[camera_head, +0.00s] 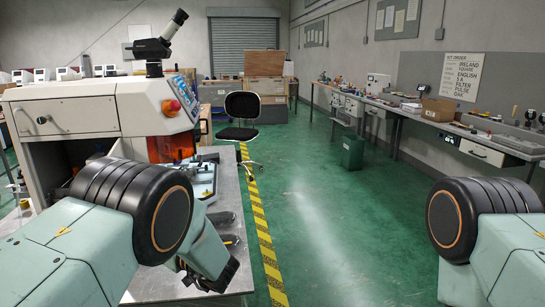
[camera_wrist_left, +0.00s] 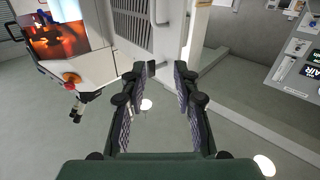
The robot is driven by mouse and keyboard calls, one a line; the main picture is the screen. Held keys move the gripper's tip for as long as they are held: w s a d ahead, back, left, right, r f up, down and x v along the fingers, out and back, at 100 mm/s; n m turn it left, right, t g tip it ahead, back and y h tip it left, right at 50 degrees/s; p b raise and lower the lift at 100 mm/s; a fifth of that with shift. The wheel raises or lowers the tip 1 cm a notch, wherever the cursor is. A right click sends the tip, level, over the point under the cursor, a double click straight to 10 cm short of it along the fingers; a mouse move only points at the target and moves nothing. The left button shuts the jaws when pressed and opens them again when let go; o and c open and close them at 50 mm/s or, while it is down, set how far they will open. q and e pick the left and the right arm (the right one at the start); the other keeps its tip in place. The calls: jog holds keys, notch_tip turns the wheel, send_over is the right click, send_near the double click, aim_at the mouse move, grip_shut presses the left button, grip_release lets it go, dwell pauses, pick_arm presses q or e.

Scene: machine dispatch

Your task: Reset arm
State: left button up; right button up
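My left arm (camera_head: 70,255) comes in from the left and bends down beside the metal bench. My left gripper (camera_wrist_left: 158,95) is open in the left wrist view, with a clear gap between its two dark fingers and nothing between them. In the head view only a dark part of it (camera_head: 218,278) shows low at the bench's right edge. My right arm (camera_head: 500,245) shows at the lower right. Its gripper is outside the picture.
A white machine (camera_head: 75,115) with a red button (camera_head: 171,107) stands on the left, close to my left arm. The metal bench (camera_head: 228,195) holds small tools. A black chair (camera_head: 242,112) stands behind. Green floor (camera_head: 340,225) is clear in the middle.

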pick_arm(q)
jog(key=s+d+f+m+h+b, duration=0.1)
jog(key=s+f+m+h, duration=0.3)
jog(key=f, duration=0.5)
jog(key=s+d+f+m+g+h+b, duration=0.1)
jog(key=s+f+m+h, duration=0.15)
jog(key=s+f, duration=0.5)
jog(key=s+d+f+m+h+b, duration=0.1)
jog(key=s+f+m+h+b, duration=0.15)
jog(key=s+f+h, duration=0.45)
jog(key=s+d+f+m+g+b, duration=0.1)
jog(key=s+f+g, duration=0.2)
jog(key=s, duration=0.6)
jog(key=s+d+f+m+g+h+b, duration=0.1)
jog(key=s+f+g+b, duration=0.1)
jog(key=s, duration=0.7)
jog(key=s+d+f+g+h+b, duration=0.1)
jog(key=s+d+f+g+b, duration=0.1)
jog(key=s+f, duration=0.4)
jog(key=s+g, duration=0.1)
jog(key=s, duration=0.2)
jog(key=shift+s+m+g, duration=0.3)
jog(key=shift+m+g, duration=0.1)
jog(key=shift+a+r, duration=0.1)
jog(key=shift+a, duration=0.1)
